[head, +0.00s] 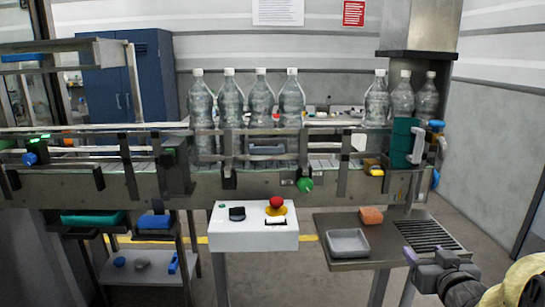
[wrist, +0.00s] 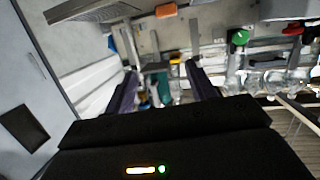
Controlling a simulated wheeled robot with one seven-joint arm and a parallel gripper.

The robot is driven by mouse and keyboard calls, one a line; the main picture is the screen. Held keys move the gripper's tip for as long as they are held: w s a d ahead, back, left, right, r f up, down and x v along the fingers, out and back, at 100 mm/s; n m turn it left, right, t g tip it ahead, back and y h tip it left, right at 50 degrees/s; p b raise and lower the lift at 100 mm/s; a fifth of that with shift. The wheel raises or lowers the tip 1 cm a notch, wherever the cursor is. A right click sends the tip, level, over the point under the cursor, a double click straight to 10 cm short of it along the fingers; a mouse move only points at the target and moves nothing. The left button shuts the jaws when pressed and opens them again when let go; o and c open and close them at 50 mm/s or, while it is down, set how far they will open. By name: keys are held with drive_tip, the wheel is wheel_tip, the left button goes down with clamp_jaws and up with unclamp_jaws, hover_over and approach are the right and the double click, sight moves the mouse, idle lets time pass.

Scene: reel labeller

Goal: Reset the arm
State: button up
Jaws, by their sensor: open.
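My gripper (head: 427,256) is at the lower right of the head view, in front of the right side table and a little above its near edge. In the wrist view its two dark purple fingers (wrist: 161,72) stand wide apart with nothing held between them. Part of my arm shows behind it at the right edge of the head view. The view between the fingers takes in a small part of the conveyor area.
A conveyor (head: 60,183) carrying several clear bottles (head: 291,98) runs across the view. A white control box (head: 250,236) has a red button (head: 276,202). The side table (head: 385,248) bears a grey tray (head: 347,242) and an orange block (head: 371,215).

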drive_tip(key=s+a+f+g, duration=0.2)
drive_tip(key=a+f+g, duration=0.45)
drive_tip(key=f, duration=0.35)
drive_tip(key=s+a+f+g+y, duration=0.1)
drive_tip(key=s+a+f+g, duration=0.55)
drive_tip(key=s+a, duration=0.4)
drive_tip(key=w+p+v, duration=0.2)
drive_tip(key=p+v, duration=0.6)
drive_tip(key=p, duration=0.1)
drive_tip(key=w+r+p+v, duration=0.1)
drive_tip(key=p+v, duration=0.7)
drive_tip(key=shift+w+a+r+n+p, duration=0.15)
drive_tip(key=shift+w+n+p, duration=0.2)
drive_tip(key=shift+n+p, duration=0.05)
drive_tip(key=shift+s, duration=0.1)
drive_tip(key=shift+c, duration=0.3)
drive_tip(key=c, duration=0.4)
